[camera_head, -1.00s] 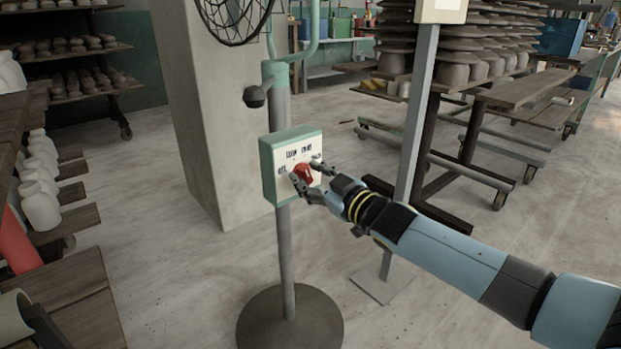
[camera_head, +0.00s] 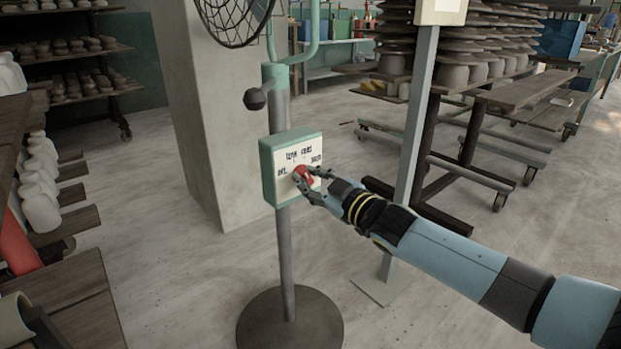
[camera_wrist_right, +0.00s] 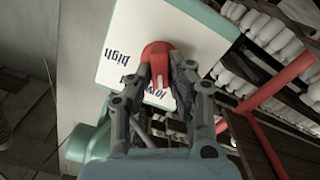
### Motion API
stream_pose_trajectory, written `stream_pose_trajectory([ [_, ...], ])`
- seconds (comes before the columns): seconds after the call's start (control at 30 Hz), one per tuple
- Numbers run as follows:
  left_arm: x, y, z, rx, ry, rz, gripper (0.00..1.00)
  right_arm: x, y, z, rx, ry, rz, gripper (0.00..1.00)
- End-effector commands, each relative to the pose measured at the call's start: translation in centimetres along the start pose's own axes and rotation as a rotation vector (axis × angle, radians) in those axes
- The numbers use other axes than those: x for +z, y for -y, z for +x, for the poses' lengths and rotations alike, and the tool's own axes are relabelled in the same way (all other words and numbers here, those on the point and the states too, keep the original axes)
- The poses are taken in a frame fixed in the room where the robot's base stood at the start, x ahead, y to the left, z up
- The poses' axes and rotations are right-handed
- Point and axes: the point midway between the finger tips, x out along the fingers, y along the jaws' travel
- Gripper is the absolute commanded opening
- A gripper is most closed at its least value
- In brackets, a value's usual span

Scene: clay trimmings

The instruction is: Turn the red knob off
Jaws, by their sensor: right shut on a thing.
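The red knob (camera_head: 302,175) sits on the white face of a green-edged control box (camera_head: 267,172) on a grey stand. My right gripper (camera_head: 310,183) is shut on the knob, with one finger on each side; the fingers also show in the right wrist view (camera_wrist_right: 160,88). My left gripper is not in view.
A wire-caged fan (camera_head: 232,18) tops the stand, whose round base (camera_head: 290,318) is on the floor. A grey post (camera_head: 412,140) stands right of the box. A concrete pillar (camera_head: 205,110) is behind; shelves with white pots (camera_head: 40,190) are at left.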

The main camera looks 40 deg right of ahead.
Motion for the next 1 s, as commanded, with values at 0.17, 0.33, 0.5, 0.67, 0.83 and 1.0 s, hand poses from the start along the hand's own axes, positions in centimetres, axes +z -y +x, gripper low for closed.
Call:
stream_pose_trajectory([
  [0.17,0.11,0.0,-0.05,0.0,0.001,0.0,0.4,0.01,0.11,-0.02,0.0,0.0,-0.139,0.0],
  [0.33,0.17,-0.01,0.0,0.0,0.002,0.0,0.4,0.07,0.21,-0.02,0.0,0.0,-0.287,0.0],
  [0.5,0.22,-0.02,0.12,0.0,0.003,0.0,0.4,0.13,0.3,-0.03,-0.001,0.0,-0.424,0.0],
  [0.67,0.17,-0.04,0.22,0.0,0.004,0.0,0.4,0.18,0.37,-0.04,-0.001,0.001,-0.53,0.0],
  [0.83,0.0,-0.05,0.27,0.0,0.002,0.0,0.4,0.22,0.41,-0.05,-0.001,0.001,-0.61,0.0],
  [1.0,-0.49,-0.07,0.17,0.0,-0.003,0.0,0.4,0.23,0.43,-0.06,-0.001,0.001,-0.656,0.0],
])
